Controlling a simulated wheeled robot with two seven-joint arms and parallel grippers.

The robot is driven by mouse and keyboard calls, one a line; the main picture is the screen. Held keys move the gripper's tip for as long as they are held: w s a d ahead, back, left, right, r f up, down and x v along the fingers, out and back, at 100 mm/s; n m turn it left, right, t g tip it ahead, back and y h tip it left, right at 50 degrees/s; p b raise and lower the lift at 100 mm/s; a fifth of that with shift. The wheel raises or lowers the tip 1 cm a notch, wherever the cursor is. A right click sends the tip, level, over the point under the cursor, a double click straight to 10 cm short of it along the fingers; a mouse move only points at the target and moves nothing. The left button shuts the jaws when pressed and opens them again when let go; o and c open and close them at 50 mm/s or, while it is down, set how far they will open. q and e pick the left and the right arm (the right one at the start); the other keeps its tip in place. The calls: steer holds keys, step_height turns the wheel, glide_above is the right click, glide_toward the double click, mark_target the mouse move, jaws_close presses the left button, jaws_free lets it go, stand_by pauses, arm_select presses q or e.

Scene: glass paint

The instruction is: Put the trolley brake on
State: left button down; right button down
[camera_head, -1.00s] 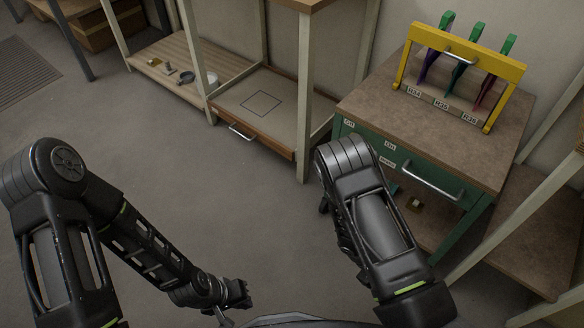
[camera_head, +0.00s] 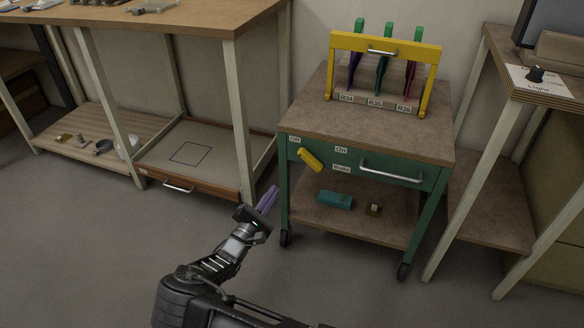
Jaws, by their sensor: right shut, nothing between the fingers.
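The trolley (camera_head: 340,112) is green with a brown top and stands right of centre on small dark wheels. A yellow brake lever (camera_head: 310,160) sits on the left of its front panel, slanting down to the right from just below the "Off" label (camera_head: 294,139). The "On" label (camera_head: 341,150) is to its right, with the "Brake" label (camera_head: 341,168) below that. My right gripper (camera_head: 268,198), with purple fingers, is shut and empty. In the picture it is below and left of the lever, apart from it. My left gripper is out of view.
A yellow rack (camera_head: 385,46) with several green-handled items stands on the trolley. The trolley's drawer handle (camera_head: 391,171) is right of the lever. A teal item (camera_head: 335,200) lies on its lower shelf. Tables flank the trolley; the floor (camera_head: 90,250) in front is clear.

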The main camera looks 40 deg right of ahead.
mark_target(310, 160)
steer(key=shift+d, duration=0.15)
steer(key=w+d+r+b, duration=0.2)
steer(key=d+r+b, duration=0.1)
steer(key=d, duration=0.7)
steer(key=shift+r, duration=0.9)
